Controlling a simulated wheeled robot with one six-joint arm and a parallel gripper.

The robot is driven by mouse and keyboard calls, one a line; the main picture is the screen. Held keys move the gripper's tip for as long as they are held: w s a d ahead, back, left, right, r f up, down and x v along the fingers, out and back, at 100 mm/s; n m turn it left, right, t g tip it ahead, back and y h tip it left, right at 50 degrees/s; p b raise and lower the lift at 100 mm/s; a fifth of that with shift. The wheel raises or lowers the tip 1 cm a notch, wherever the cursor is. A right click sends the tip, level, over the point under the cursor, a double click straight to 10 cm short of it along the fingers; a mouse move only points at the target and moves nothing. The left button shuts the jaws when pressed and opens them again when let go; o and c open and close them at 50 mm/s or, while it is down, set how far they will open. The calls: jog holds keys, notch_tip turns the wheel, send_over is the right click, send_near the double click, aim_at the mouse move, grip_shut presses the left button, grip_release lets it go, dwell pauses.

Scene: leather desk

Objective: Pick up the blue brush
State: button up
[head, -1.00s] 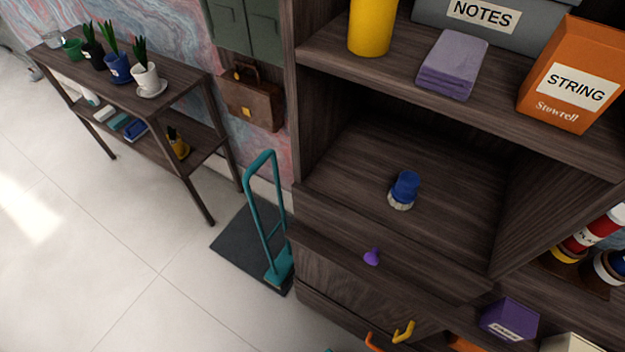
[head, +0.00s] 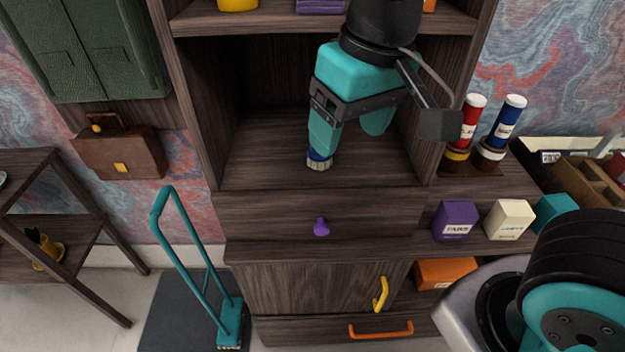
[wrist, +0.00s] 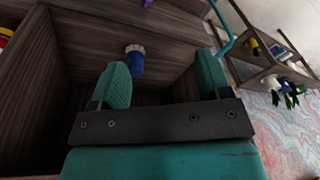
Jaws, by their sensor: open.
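The blue brush (head: 319,164), with a blue body and pale bristles, rests on the floor of the open dark wood compartment (head: 270,165). In the head view my gripper's near finger hides most of it. My gripper (head: 350,140) is open and empty, reaching down into the compartment with teal fingers spread. In the wrist view the brush (wrist: 136,62) appears close beside the left finger, on the inner side, with its bristles pointing away. I cannot tell whether the finger touches it.
The compartment's side walls (head: 190,110) and the upper shelf (head: 270,22) enclose my gripper. A drawer with a purple knob (head: 321,227) lies below. Red and blue tubes (head: 467,120) stand to the right. A teal hand truck (head: 180,250) stands left of the cabinet.

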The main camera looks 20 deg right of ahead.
aim_at(314, 160)
jog(key=w+a+f+m+t+h+b, duration=0.1)
jog(key=w+a+f+m+h+b, duration=0.1)
jog(key=w+f+m+b, duration=0.45)
jog(key=w+a+f+m+t+h+b, duration=0.1)
jog(key=a+f+m+h+b, duration=0.15)
jog(key=f+b, duration=0.8)
jog(key=shift+m+y, duration=0.35)
jog(key=shift+m, duration=0.05)
jog(key=w+d+r, duration=0.1)
jog(key=w+d+r+b, duration=0.1)
jog(key=w+d, duration=0.1)
jog(key=w+d+r+b, duration=0.1)
jog(key=w, duration=0.1)
jog(key=shift+d+r, duration=0.1)
jog(key=shift+d, duration=0.25)
jog(key=w+d, duration=0.2)
jog(key=w, duration=0.2)
jog(key=shift+w+d, duration=0.15)
jog(key=shift+d, duration=0.25)
jog(key=shift+w+f+b, duration=0.1)
jog(key=shift+f+b, duration=0.3)
jog(key=shift+f, duration=0.2)
jog(key=c, duration=1)
